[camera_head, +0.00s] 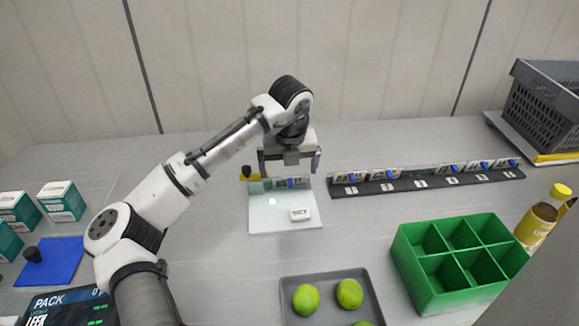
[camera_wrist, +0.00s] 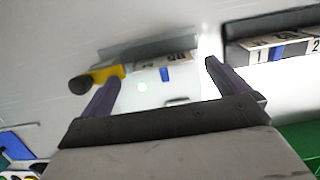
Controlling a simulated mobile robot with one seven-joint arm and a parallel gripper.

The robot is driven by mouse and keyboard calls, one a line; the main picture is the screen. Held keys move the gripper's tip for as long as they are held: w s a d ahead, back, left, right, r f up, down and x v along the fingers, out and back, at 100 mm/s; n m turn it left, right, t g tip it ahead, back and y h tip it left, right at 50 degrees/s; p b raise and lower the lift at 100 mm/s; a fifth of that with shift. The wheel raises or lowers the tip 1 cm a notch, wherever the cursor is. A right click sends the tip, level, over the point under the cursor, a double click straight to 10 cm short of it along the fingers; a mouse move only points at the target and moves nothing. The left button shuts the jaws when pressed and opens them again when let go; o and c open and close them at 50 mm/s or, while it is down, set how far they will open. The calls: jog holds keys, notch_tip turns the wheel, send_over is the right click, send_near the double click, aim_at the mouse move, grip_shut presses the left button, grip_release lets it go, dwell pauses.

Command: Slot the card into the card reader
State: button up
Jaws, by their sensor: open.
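My gripper (camera_head: 290,165) is open, above the back of a pale flat board (camera_head: 262,221). In the wrist view its two dark fingers are wide apart with nothing held between them (camera_wrist: 161,72). A low strip of printed tags with a blue mark (camera_head: 291,182) stands along the board's back edge; it shows between the fingers in the wrist view (camera_wrist: 165,74). A small white block with black lettering (camera_head: 300,214) lies on the board's front right. I cannot tell for sure which piece is the card or the card reader.
A long black numbered rack (camera_head: 430,185) with tags stands right of the board. A green divided box (camera_head: 407,241), a bottle (camera_head: 540,222) and a grey crate (camera_head: 545,100) are at right. A grey tray (camera_head: 326,312) with limes is in front. Boxes (camera_head: 62,201) and a blue mat (camera_head: 58,258) are left.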

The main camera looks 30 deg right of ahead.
jog(key=b+v, duration=0.1)
jog(key=v, duration=1.2)
jog(key=shift+s+r, duration=0.15)
jog(key=shift+r, duration=0.25)
jog(key=shift+d, duration=0.1)
